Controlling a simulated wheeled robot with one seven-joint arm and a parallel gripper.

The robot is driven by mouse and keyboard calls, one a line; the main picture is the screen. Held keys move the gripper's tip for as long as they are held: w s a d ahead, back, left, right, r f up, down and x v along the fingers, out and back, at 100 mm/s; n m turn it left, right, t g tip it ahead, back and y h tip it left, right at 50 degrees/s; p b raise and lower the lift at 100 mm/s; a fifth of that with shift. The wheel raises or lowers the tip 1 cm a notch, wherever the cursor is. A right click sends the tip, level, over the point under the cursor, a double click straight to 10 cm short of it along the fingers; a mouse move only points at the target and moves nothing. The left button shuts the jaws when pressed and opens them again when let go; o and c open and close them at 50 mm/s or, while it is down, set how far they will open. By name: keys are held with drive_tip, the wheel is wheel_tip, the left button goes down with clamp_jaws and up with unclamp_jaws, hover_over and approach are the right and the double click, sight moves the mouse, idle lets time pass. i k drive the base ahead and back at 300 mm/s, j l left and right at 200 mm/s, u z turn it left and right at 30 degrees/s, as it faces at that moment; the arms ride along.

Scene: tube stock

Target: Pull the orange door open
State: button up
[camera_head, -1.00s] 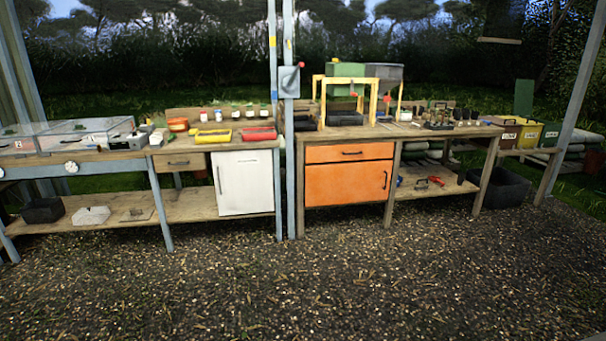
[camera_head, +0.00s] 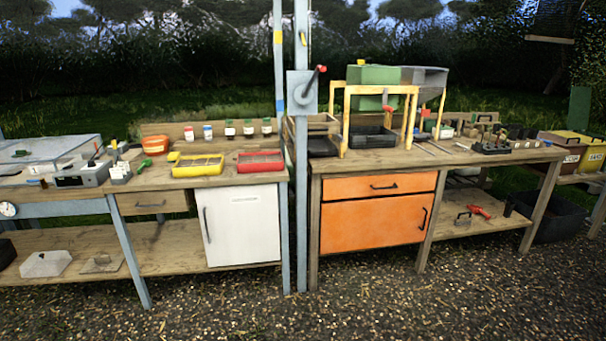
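The orange door (camera_head: 370,224) is shut, below an orange drawer (camera_head: 350,187) in the right-hand workbench (camera_head: 470,157). The door has a dark upright handle (camera_head: 423,218) near its right edge. The drawer above has its own dark level handle and is shut. My gripper is not in view, and the ground in front of the door is clear.
A blue-grey post (camera_head: 301,240) stands just left of the orange cabinet. A white door (camera_head: 242,228) is in the left bench. A red-handled tool (camera_head: 479,212) lies on the lower shelf to the right. Open gravel (camera_head: 370,310) lies in front.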

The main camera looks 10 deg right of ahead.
sight(354, 225)
drive_tip(key=i+z, duration=0.2)
drive_tip(key=i, duration=0.25)
drive_tip(key=i+z, duration=0.2)
drive_tip(key=i, duration=0.3)
drive_tip(key=i+j+z, duration=0.25)
drive_tip(key=i, duration=0.2)
drive_tip(key=i+j+z, duration=0.2)
drive_tip(key=i, duration=0.3)
drive_tip(key=i+l+z, duration=0.2)
drive_tip(key=i, duration=0.4)
drive_tip(key=i+l+z, duration=0.25)
drive_tip(key=i, duration=0.35)
drive_tip(key=i+l+u, duration=0.1)
drive_tip(key=i, duration=0.2)
drive_tip(key=i+l+u, duration=0.15)
drive_tip(key=i+l, duration=0.05)
drive_tip(key=i, duration=0.1)
